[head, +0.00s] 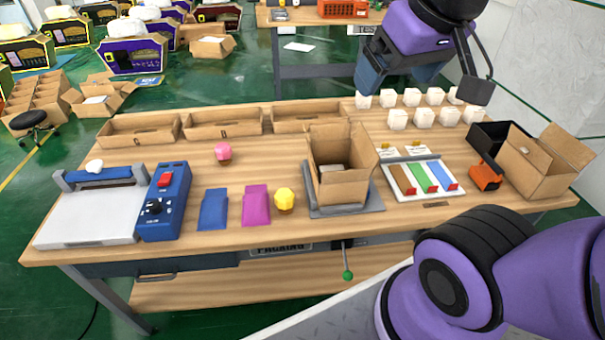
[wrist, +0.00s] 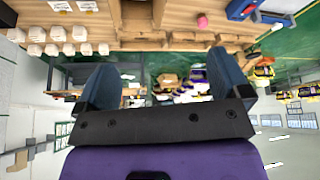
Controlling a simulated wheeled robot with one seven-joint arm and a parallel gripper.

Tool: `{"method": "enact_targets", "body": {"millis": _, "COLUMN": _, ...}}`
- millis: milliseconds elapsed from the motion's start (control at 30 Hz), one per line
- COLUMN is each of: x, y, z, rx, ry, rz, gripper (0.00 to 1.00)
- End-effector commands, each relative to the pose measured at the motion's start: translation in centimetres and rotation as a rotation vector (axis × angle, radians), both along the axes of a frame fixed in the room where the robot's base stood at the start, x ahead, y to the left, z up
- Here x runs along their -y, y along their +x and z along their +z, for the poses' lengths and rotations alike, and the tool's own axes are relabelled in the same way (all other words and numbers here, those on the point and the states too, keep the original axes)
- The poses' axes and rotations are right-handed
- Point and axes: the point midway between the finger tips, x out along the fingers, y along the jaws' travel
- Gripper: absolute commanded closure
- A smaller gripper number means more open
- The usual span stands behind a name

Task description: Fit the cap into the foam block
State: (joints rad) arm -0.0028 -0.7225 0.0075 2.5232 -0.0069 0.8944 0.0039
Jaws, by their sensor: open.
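A faceted yellow cap (head: 284,199) stands on the wooden table beside the magenta pouch. A similar pink cap (head: 223,152) stands further back; it also shows in the wrist view (wrist: 202,20). I cannot tell which one the task means. An open cardboard box (head: 341,185) on a grey plate holds a pale block (head: 333,174), possibly the foam block, mostly hidden by the box walls. My gripper (wrist: 163,65) is open and empty, with its two blue-grey fingers spread. It is raised over the table's back right, well away from both caps and the box.
Several white blocks (head: 397,119) stand in rows at the back right. A tray with coloured strips (head: 424,177) and an open carton (head: 540,165) are at the right. A white-and-blue sealing machine (head: 92,213) is at the left. Bare table lies around the pink cap.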

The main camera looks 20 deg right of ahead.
Motion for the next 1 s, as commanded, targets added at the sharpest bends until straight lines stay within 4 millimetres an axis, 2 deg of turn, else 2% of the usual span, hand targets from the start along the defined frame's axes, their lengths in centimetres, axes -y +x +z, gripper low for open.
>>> {"method": "enact_targets", "body": {"millis": 267, "x": -0.5, "y": 6.4, "z": -2.4, "rx": -0.086, "ry": -0.06, "rz": 0.053, "gripper": 0.05}}
{"method": "enact_targets", "body": {"millis": 467, "x": -1.1, "y": 11.2, "z": -5.3, "rx": -0.146, "ry": -0.096, "rz": 0.105, "gripper": 0.05}}
{"method": "enact_targets", "body": {"millis": 767, "x": -2.5, "y": 17.5, "z": -11.4, "rx": -0.233, "ry": -0.131, "rz": 0.194, "gripper": 0.05}}
{"method": "enact_targets", "body": {"millis": 1000, "x": -3.9, "y": 21.5, "z": -17.9, "rx": -0.303, "ry": -0.141, "rz": 0.273, "gripper": 0.05}}
